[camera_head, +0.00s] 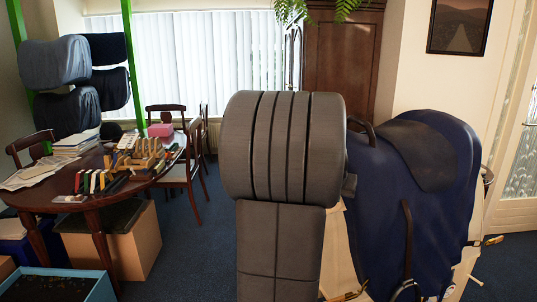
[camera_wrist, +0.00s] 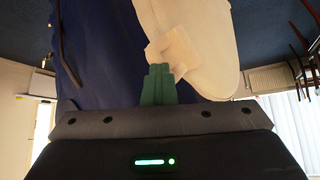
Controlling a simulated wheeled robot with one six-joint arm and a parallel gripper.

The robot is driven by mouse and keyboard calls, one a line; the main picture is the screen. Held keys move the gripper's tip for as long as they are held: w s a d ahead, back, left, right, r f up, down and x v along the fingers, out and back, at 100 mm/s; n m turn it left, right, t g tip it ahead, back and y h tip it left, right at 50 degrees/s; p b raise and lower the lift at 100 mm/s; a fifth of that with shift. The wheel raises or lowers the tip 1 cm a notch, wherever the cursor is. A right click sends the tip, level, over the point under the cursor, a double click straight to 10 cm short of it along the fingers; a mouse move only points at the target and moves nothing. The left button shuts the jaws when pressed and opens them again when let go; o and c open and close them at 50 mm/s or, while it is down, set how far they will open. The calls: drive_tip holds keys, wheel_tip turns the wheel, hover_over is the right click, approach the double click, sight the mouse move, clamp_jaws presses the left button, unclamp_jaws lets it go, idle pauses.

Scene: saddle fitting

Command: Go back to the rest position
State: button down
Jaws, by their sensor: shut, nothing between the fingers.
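My gripper (camera_wrist: 158,72) shows in the wrist view with its green fingers together and nothing between them. The picture there looks upside down, with the carpet at the top. A cream block-like piece (camera_wrist: 174,48) lies just beyond the fingertips, in front of a larger cream rounded form (camera_wrist: 205,30); I cannot tell whether the fingers touch it. Navy cloth (camera_wrist: 105,55) hangs to the left. In the head view, a dark saddle (camera_head: 418,150) sits on a navy-covered stand (camera_head: 440,225) at the right. My grey arm blocks the middle, and my gripper is hidden there.
A round wooden table (camera_head: 135,180) with books and small items stands at the left, with chairs (camera_head: 190,165) behind it. A blue crate (camera_head: 60,285) is at the lower left. Blue carpet (camera_head: 185,255) is clear between table and arm. A wooden cabinet (camera_head: 340,65) stands behind.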

drive_tip(key=shift+s+a, duration=0.2)
drive_tip(key=shift+a, duration=0.4)
drive_tip(key=shift+s+a, duration=0.2)
drive_tip(key=shift+a, duration=0.35)
